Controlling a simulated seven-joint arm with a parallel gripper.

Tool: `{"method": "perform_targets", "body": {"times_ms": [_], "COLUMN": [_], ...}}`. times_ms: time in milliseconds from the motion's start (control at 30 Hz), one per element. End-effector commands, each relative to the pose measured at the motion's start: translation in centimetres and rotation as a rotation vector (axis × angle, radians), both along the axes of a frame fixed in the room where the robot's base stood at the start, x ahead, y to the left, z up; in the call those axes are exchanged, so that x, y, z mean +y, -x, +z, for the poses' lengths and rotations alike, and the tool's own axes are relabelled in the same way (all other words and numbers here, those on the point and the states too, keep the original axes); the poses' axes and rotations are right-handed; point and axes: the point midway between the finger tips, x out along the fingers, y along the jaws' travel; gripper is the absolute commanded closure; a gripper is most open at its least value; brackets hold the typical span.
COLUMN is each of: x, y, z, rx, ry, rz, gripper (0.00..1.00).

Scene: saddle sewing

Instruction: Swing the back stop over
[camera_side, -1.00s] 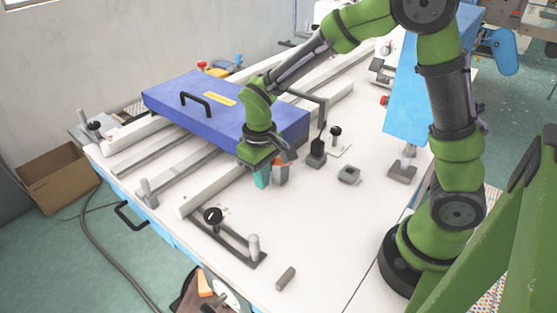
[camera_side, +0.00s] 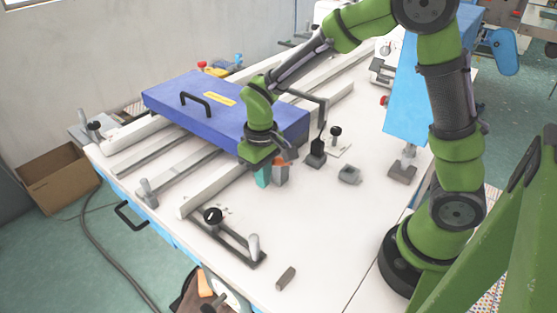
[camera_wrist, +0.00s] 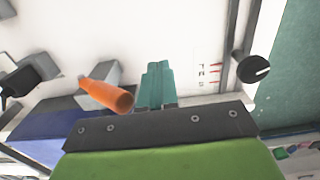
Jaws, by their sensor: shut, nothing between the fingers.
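My gripper (camera_side: 262,177) points down beside the near right corner of the blue case. Its teal fingers (camera_wrist: 155,84) are together with nothing between them. Just right of the fingers is a grey block (camera_side: 281,176) with an orange handle (camera_side: 279,160). In the wrist view the orange handle (camera_wrist: 106,95) is left of the fingers, apart from them. Further right stands a dark post (camera_side: 317,150) with a bent arm above it. I cannot tell for certain which of these is the back stop; none carries a readable label.
The blue case (camera_side: 225,110) with a black handle lies across pale rails (camera_side: 215,190). A dark slotted bar (camera_side: 235,240) with a black knob and a grey peg is at the front. A grey block (camera_side: 349,174) sits right of the dark post. The white tabletop right of the gripper is mostly clear.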

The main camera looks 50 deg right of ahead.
Motion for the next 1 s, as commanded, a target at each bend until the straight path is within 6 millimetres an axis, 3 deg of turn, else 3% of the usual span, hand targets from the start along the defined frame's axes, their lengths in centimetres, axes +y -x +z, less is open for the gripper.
{"method": "perform_targets", "body": {"times_ms": [1000], "x": [-1.8], "y": [0.0], "z": [0.3], "rx": [0.000], "ry": [0.002], "rz": [-0.004], "gripper": [1.00]}}
